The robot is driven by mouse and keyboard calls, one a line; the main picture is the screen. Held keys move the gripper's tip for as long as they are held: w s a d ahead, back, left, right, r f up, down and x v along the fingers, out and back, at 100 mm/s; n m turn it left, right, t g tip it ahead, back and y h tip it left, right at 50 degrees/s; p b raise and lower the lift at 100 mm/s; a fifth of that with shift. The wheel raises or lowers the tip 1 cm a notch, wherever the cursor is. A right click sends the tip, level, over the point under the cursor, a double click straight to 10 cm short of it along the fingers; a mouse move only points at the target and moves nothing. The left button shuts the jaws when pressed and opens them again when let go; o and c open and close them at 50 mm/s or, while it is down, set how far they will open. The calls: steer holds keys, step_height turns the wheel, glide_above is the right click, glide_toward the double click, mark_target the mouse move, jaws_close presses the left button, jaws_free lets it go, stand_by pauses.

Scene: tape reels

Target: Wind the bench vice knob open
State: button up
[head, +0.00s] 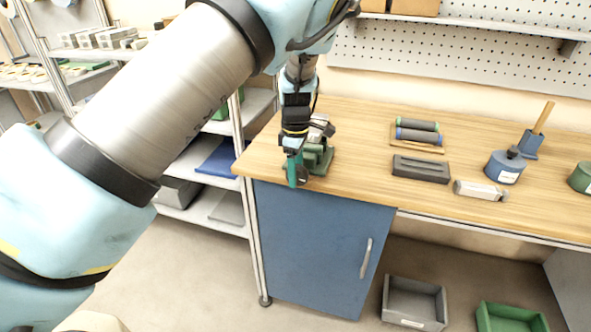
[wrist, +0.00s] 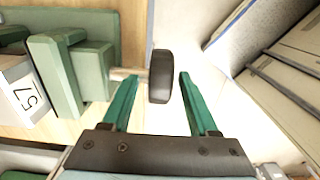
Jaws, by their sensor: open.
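The green bench vice (head: 320,160) stands at the left front corner of the wooden bench. In the wrist view, its green body (wrist: 60,75) fills the left side, and a short metal shaft leads right to the dark round knob (wrist: 160,78). The knob also shows in the head view (head: 303,176), close to the teal fingers. My gripper (wrist: 158,76) is open, with one teal finger on each side of the knob in the wrist view. I see no clear contact with the knob. A pale block marked 57 (wrist: 18,90) is beside the green vice parts.
On the bench (head: 360,125) lie a rack with rollers (head: 418,132), a dark grey block (head: 420,169), a light grey piece (head: 478,190) and a blue pot (head: 505,167). A blue cabinet (head: 315,245) is below. Metal shelving (head: 238,150) stands close at left.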

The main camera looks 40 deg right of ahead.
steer(key=shift+f, duration=0.1)
jaws_close()
stand_by(0.4)
